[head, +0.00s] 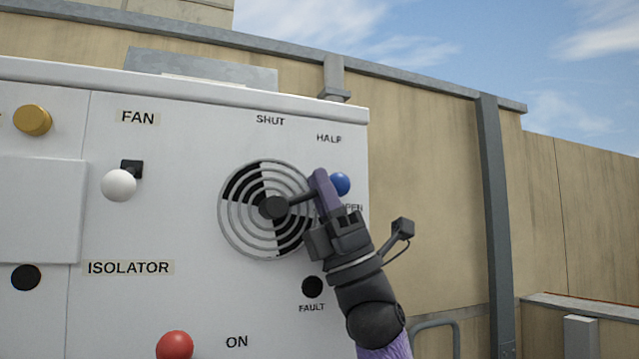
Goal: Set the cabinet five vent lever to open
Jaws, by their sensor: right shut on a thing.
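The vent (238,232) is a round grille with dark and light sectors on the white cabinet's (190,220) face. Its lever (300,197) runs from a dark hub at the vent's centre to a blue knob (341,184) at the upper right. The labels SHUT, HALF and OPEN stand around it. The lever points right and slightly up, between HALF and OPEN, nearer OPEN. My right gripper (322,190) reaches up from below and is shut on the lever near the knob. Its purple finger hides part of the lever and of the OPEN label. My left gripper is not in view.
A white FAN knob (118,185) and a yellow knob (33,120) are on the left. A red knob (174,345) is below, near ON. A dark FAULT lamp (312,287) sits close to my right wrist. Open space lies right of the cabinet, before a tan wall (430,190).

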